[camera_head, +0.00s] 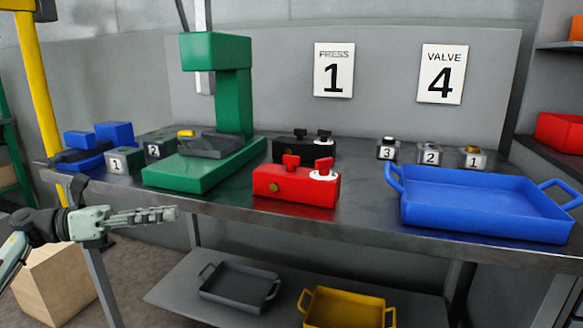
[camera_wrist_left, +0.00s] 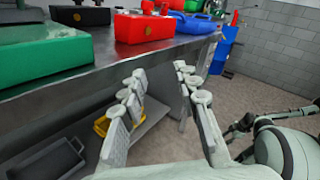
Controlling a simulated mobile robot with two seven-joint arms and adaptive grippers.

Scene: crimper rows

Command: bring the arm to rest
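My left gripper (camera_head: 172,214) is in front of the workbench's front edge, at the left, below the green press (camera_head: 216,95). It points right along the edge and touches nothing. The left wrist view shows its two fingers (camera_wrist_left: 160,76) apart with nothing between them.
The grey workbench (camera_head: 350,205) carries a red box (camera_head: 290,190), a black box (camera_head: 288,150), numbered blocks and a blue tray (camera_head: 485,205). A lower shelf holds a grey tray (camera_head: 238,285) and a yellow tray (camera_head: 345,310).

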